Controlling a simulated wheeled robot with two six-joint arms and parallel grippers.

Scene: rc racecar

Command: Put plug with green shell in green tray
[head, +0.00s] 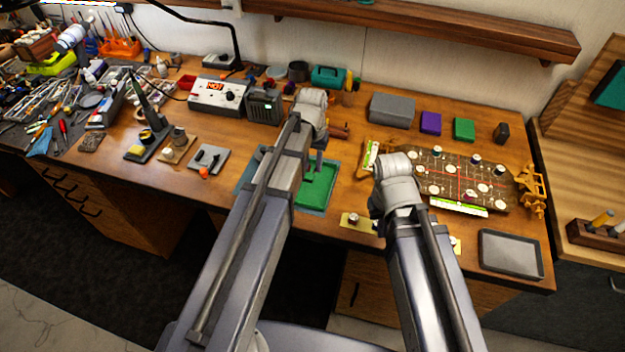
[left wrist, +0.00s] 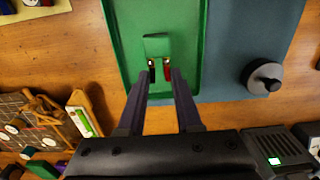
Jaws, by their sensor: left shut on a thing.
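The plug with green shell (left wrist: 157,46) shows in the left wrist view, with a red part and a black part at its near end. My left gripper (left wrist: 160,74) is shut on that end. The green tray (left wrist: 190,20) lies beneath the plug; whether the plug touches its floor is unclear. In the head view the green tray (head: 315,193) is partly covered by my left arm, and my left gripper (head: 311,178) points down over it. My right gripper is hidden behind its own wrist, above the board's left end.
A blue-grey mat (left wrist: 235,75) lies under the tray, with a round grey knob (left wrist: 263,77) on it. A drilled board (head: 460,172) stands in orange clamps at right. A grey tray (head: 510,252) lies at front right. A soldering station (head: 217,97) stands behind.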

